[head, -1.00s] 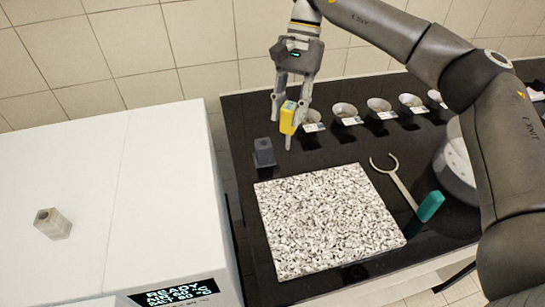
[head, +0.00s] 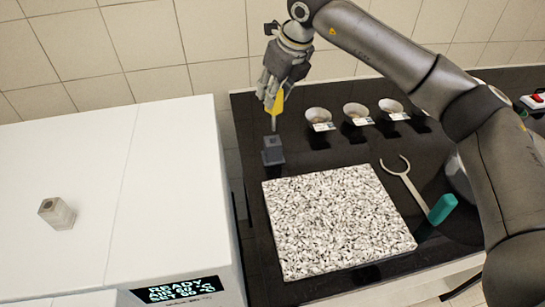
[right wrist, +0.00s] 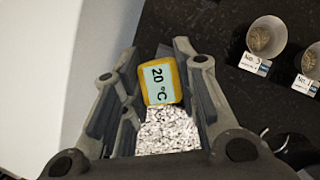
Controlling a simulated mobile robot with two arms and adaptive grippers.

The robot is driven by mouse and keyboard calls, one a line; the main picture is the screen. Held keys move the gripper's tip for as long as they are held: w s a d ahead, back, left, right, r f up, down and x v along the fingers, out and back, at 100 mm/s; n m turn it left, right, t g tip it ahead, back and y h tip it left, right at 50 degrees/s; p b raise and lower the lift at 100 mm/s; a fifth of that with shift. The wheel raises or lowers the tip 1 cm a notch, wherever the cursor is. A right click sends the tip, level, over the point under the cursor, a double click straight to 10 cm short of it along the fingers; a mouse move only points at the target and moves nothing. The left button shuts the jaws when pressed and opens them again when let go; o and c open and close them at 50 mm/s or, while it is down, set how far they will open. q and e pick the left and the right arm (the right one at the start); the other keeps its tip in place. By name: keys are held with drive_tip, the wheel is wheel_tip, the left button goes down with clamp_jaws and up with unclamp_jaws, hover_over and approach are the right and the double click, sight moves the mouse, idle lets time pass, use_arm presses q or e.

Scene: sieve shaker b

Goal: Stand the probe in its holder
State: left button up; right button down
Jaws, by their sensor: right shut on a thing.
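The probe is a yellow thermometer (head: 277,104) with a thin metal stem pointing down. In the right wrist view its display (right wrist: 158,84) reads 20 °C. My right gripper (head: 271,100) is shut on its yellow body and holds it roughly upright. A small dark grey block (head: 273,152), which looks like the holder, stands on the black bench behind the speckled slab. The stem's lower end is just over or at the block's top; I cannot tell whether it has entered. My left gripper is not in view.
A speckled slab (head: 335,220) lies in front of the dark block. Several small labelled bowls (head: 318,116) stand to the right. A forked tool with a teal handle (head: 442,209) lies right of the slab. A white machine (head: 160,200) at left carries a beige block (head: 57,213).

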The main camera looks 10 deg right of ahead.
sight(273, 123)
drive_tip(key=shift+w+m, duration=0.15)
drive_tip(key=shift+m, duration=0.25)
drive_tip(key=shift+w+f, duration=0.1)
drive_tip(key=shift+m, duration=0.3)
wheel_tip(273, 123, down, 6)
drive_tip(key=shift+r+p, duration=0.1)
drive_tip(key=shift+p, duration=0.8)
wheel_tip(273, 123, down, 3)
drive_tip(key=shift+h+p, duration=0.3)
drive_tip(key=shift+p, duration=0.2)
drive_tip(key=shift+f, duration=0.45)
drive_tip(key=c, duration=1.1)
unclamp_jaws()
drive_tip(key=shift+c, duration=0.2)
